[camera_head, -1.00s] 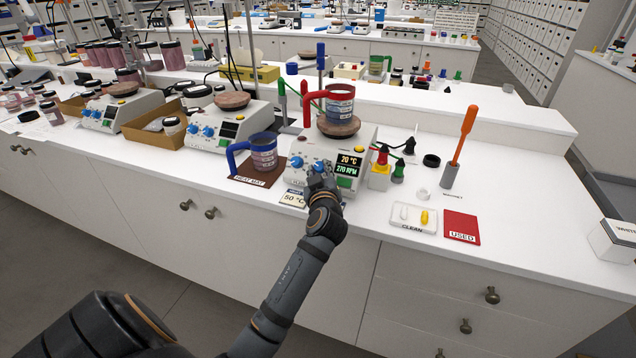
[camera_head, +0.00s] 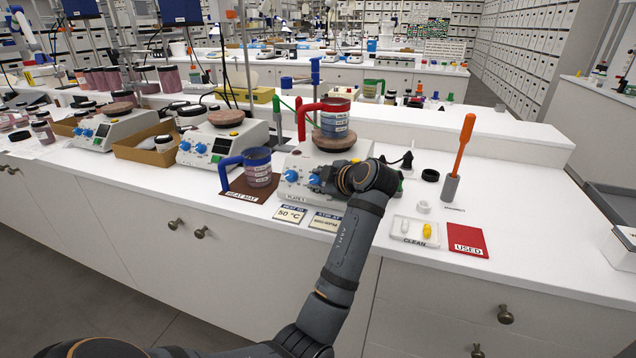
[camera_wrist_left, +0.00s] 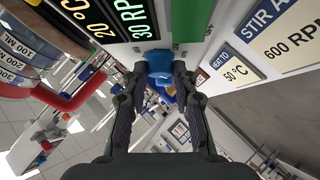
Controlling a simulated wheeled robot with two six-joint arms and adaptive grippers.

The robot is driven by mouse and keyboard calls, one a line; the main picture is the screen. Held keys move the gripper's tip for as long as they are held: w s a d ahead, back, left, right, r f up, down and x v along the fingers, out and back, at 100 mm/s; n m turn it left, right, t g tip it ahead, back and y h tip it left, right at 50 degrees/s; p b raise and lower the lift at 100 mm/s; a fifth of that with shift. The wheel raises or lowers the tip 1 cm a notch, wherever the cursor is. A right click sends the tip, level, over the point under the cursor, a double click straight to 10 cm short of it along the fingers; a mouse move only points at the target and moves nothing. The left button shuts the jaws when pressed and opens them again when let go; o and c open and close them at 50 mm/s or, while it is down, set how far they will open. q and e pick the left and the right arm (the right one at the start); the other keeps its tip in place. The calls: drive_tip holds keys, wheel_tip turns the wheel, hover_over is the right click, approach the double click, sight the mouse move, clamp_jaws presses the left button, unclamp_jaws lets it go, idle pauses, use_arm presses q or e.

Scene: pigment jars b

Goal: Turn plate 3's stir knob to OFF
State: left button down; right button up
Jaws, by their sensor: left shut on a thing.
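The nearest hot plate (camera_head: 302,160) is a white unit with a round brown top. My left gripper (camera_head: 326,181) is shut on the right, stir knob (camera_head: 315,179), which also shows between the fingers in the left wrist view (camera_wrist_left: 160,62). My wrist hides the display in the head view. The wrist view shows part of the display (camera_wrist_left: 112,22), with 20 °C and RPM digits ending in 30. My right gripper is out of view.
Cards reading 50 °C (camera_head: 289,214) and stir 600 RPM (camera_wrist_left: 285,35) lie before the plate. A blue-handled mug (camera_head: 257,168) stands on the heat mat (camera_head: 237,191) at left. A clean tray (camera_head: 400,233) and red used mat (camera_head: 467,240) lie at right.

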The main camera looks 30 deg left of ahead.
use_arm(q)
drive_tip(key=shift+r+n+g, duration=0.1)
drive_tip(key=shift+n+g, duration=0.4)
drive_tip(key=shift+w, duration=0.1)
drive_tip(key=c, duration=1.1)
unclamp_jaws()
drive_tip(key=shift+a, duration=0.1)
drive_tip(key=shift+o, duration=0.2)
drive_tip(key=shift+r, duration=0.1)
wheel_tip(320, 180, up, 10)
